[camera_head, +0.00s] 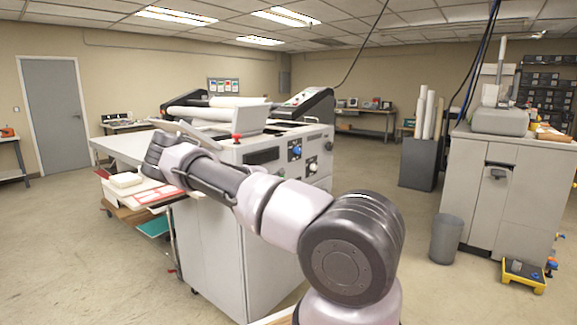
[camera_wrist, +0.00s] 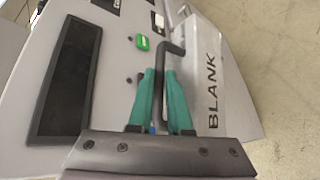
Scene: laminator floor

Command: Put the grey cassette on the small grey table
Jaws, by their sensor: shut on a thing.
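In the wrist view my gripper (camera_wrist: 160,72) has two teal fingers, closed around the black bar handle of a grey piece labelled BLANK, which I take to be the grey cassette (camera_wrist: 222,100). The cassette lies right against the grey machine panel; I cannot tell whether it is seated in it or apart. In the head view my arm reaches left in front of the large laminator (camera_head: 265,158), and the gripper and cassette are hidden. No small grey table can be picked out with certainty; a table (camera_head: 10,142) is cut off at the left edge.
The machine panel has a dark window (camera_wrist: 70,80) and a green switch (camera_wrist: 142,42). A low cart with papers (camera_head: 150,195) stands by the laminator. At right are a grey cabinet (camera_head: 510,190), a bin (camera_head: 446,238) and a yellow floor item (camera_head: 523,275). Open floor lies between.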

